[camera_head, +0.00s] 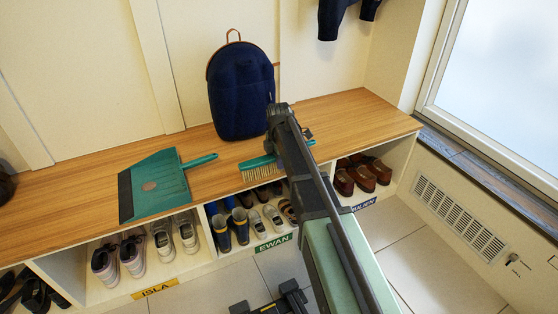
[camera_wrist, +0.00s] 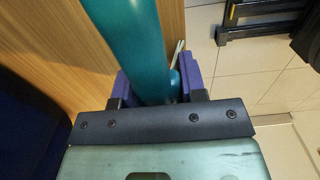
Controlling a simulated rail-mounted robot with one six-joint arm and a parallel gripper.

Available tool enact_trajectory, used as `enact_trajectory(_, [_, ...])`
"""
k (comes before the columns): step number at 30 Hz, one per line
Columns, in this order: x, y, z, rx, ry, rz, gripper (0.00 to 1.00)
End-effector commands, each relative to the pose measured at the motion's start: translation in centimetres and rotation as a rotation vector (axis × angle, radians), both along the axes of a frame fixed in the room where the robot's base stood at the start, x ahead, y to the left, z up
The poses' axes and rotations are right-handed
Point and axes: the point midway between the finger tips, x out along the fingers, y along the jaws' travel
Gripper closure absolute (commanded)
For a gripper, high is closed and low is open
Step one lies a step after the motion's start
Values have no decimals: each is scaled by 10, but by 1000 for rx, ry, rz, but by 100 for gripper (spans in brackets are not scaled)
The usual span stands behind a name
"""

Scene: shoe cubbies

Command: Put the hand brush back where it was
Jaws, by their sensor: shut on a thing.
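The hand brush (camera_head: 257,163), teal with pale bristles, is at the front edge of the wooden bench top, above the EWAN cubby. Its handle runs behind my arm, and a teal end shows to the right. I cannot tell whether the bristles touch the bench. In the wrist view my gripper (camera_wrist: 157,88) has its purple fingers shut on the brush's teal handle (camera_wrist: 133,35). In the head view my arm hides the fingers. A teal dustpan (camera_head: 157,196) with a dark lip lies on the bench to the left, its handle pointing toward the brush.
A navy backpack (camera_head: 240,92) stands on the bench against the wall, just behind the brush. Cubbies below hold shoes, with labels ISLA (camera_head: 155,288) and EWAN (camera_head: 273,243). The bench top (camera_head: 365,111) is mostly clear at the right. A window is at the right.

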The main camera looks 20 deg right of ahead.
Motion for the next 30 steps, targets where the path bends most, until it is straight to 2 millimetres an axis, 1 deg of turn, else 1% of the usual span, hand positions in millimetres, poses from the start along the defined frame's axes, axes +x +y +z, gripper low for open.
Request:
enact_trajectory(1, [0,0,-4,0,1,0,92])
enact_trajectory(2, [0,0,-5,0,1,0,97])
enact_trajectory(3, [0,0,-6,0,1,0,100])
enact_trajectory(8, [0,0,-8,0,1,0,100])
enact_trajectory(9, [0,0,-8,0,1,0,60])
enact_trajectory(14, [0,0,-8,0,1,0,36])
enact_trajectory(23, [0,0,-5,1,1,1,36])
enact_trajectory(26, [0,0,5,0,1,1,36])
enact_trajectory(29, [0,0,25,0,1,0,36])
enact_trajectory(30, [0,0,35,0,1,0,36])
